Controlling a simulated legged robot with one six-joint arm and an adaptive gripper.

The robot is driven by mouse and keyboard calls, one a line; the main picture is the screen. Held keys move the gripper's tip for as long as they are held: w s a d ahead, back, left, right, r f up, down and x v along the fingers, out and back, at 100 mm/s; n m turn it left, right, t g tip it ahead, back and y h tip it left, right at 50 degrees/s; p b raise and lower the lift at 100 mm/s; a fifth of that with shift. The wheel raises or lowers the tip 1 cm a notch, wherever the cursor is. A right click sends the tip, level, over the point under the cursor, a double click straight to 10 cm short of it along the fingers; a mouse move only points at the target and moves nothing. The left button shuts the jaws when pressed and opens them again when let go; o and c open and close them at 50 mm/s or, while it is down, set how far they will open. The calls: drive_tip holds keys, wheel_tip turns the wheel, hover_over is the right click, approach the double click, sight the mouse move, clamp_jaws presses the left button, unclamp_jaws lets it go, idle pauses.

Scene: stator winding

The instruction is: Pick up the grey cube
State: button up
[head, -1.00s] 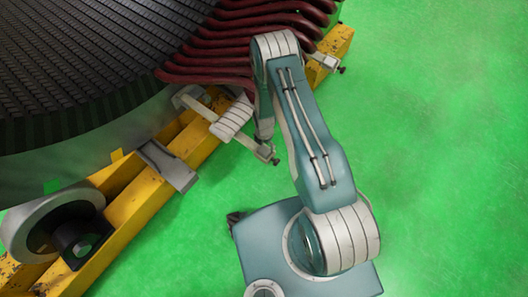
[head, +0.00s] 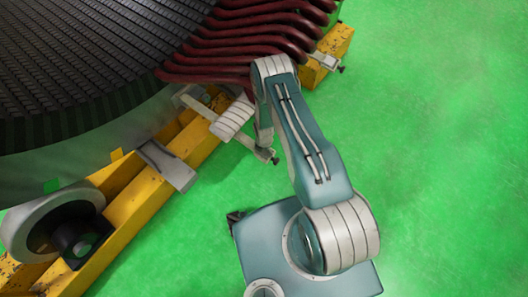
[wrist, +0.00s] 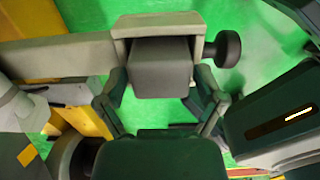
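The grey cube (wrist: 160,68) shows in the wrist view at the upper middle, seated in a light grey U-shaped holder (wrist: 120,32) whose walls rise around its top and sides. My gripper (wrist: 162,84) is open, with one dark finger to the left and one to the right of the cube's lower part. Narrow gaps seem to remain beside the cube, and I cannot tell whether either finger touches it. In the head view I cannot make out the cube, and my arm hides most of my gripper.
A yellow beam (head: 130,205) with grey clamps runs along the large dark stator (head: 80,60). Red coil ends (head: 245,45) lie close above my arm's elbow. A dark round knob (wrist: 228,48) sits right of the holder. Green floor (head: 440,150) is free on the right.

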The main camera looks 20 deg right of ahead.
drive_tip(key=c, duration=0.5)
drive_tip(key=shift+o, duration=0.2)
